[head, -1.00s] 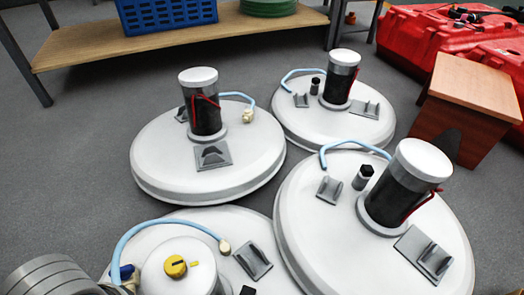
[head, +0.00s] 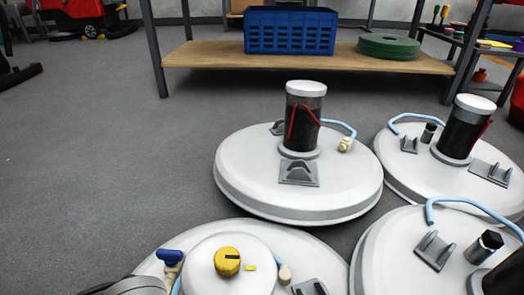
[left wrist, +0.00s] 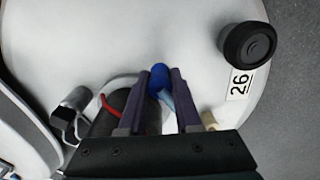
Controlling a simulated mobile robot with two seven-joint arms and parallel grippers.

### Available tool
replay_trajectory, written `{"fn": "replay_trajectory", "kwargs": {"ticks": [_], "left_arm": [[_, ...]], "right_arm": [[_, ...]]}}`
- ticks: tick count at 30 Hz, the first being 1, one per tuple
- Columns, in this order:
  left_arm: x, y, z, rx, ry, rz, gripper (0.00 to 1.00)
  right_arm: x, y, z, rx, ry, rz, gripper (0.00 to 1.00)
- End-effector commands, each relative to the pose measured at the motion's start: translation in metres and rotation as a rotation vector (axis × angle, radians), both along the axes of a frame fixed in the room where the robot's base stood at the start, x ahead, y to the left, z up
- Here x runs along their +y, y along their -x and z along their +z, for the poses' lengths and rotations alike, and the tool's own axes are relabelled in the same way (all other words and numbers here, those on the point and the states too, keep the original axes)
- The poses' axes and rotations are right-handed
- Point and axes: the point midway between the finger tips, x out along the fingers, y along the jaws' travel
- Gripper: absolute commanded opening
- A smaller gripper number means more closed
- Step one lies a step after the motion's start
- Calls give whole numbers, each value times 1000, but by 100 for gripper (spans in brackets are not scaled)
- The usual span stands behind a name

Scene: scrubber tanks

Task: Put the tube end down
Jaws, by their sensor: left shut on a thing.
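The tube's blue end (left wrist: 158,75) sits between the fingertips of my left gripper (left wrist: 161,80), which is shut on it. In the left wrist view a short piece of pale blue tube (left wrist: 167,99) shows behind it; the rest is hidden by the gripper. The blue end also shows at the lower left of the head view (head: 172,257), above the nearest white tank lid (head: 235,228). A cream fitting (head: 285,273) is on that lid, right of the yellow-knobbed cap (head: 227,261). My right gripper is in neither view.
Other round white tank lids (head: 240,195) with dark upright cylinders (head: 303,120) and pale blue tubes stand close by. A wooden shelf (head: 210,55) carries a blue crate (head: 290,31). In the wrist view a black knob (left wrist: 248,44) stands beside a "26" label (left wrist: 239,84). Grey floor is clear at left.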

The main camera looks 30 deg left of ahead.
Motion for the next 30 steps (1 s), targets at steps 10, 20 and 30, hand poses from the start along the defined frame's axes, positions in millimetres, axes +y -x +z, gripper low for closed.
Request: {"fn": "replay_trajectory", "kwargs": {"ticks": [10, 20, 30], "left_arm": [[0, 0, -45, 1, 0, -1, 0], [0, 0, -44, 1, 1, 0, 0], [0, 0, -47, 0, 0, 0, 58]], "right_arm": [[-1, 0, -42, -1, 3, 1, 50], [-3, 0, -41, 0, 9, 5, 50], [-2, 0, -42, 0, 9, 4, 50]]}}
